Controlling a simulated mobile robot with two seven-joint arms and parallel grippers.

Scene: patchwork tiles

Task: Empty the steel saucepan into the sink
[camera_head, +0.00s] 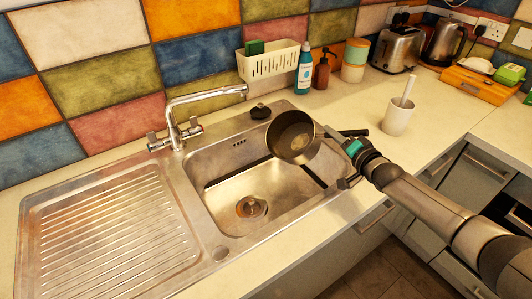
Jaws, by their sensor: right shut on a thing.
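The steel saucepan (292,137) is in the air over the back right part of the steel sink basin (225,155). It is tilted, with its open mouth facing me. Its inside looks dark with a paler patch; I cannot tell what is left in it. Its dark handle (352,132) points right, over the counter. My right gripper (346,158) comes in from the right and is shut on the saucepan on its handle side; the exact grip is partly hidden. The drain (251,206) shows in the basin floor. My left gripper is not in view.
The tap (190,115) stands behind the basin, its spout reaching right. The ribbed drainer (110,225) is at left. A white caddy (272,61), a blue bottle (305,68) and a brown dispenser (322,70) stand at the back. A white mug (397,118) stands right of the sink.

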